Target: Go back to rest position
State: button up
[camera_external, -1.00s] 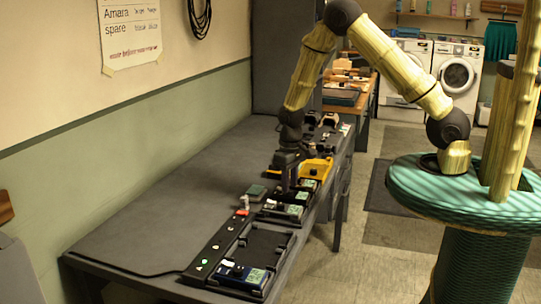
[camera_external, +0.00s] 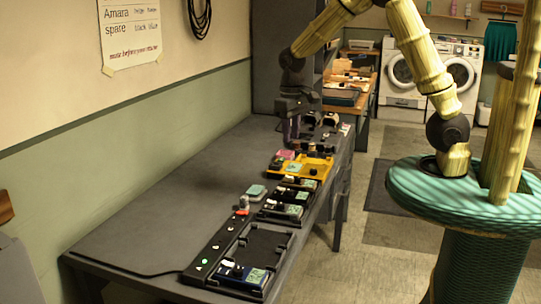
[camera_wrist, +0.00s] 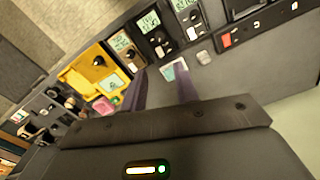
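My gripper (camera_external: 292,138) hangs fingers down above the far part of the long grey table (camera_external: 165,195). In the wrist view my gripper (camera_wrist: 161,72) has its two purple fingers apart, with nothing held between them. The table surface and a small teal box (camera_wrist: 174,70) show beyond the fingers. That teal box (camera_external: 256,191) lies on the table left of the row of devices. My arm is bent, running from the green round base top up and over to the left.
Nearer are black trays with small devices, a dark strip (camera_external: 217,246) and a blue device (camera_external: 243,274). A wall stands left. The table's left half is clear.

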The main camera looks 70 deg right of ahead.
dwell(0.4)
jog(key=s+a+r+n+t, duration=0.1)
jog(key=s+a+n+t, duration=0.1)
jog(key=s, duration=1.2)
jog(key=shift+r+n+t+p, duration=0.3)
jog(key=shift+n+p, duration=0.1)
jog(key=shift+n, duration=0.4)
jog(key=shift+a+f, duration=0.1)
jog(key=s+b+x, duration=0.3)
jog(key=b+x, duration=0.9)
jog(key=b, duration=0.1)
jog(key=s+f+b+x, duration=0.1)
jog(key=s+b+x, duration=0.1)
jog(key=b+x, duration=1.1)
jog(key=s+f+b+x, duration=0.1)
jog(key=s+b+x, duration=0.2)
jog(key=b+x, duration=1)
jog(key=shift+s+f+b, duration=0.25)
jog(key=shift+s+b, duration=0.05)
jog(key=shift+b, duration=0.05)
jog(key=b+x, duration=0.2)
jog(key=shift+s+f+b, duration=0.25)
jog(key=shift+f+b, duration=0.05)
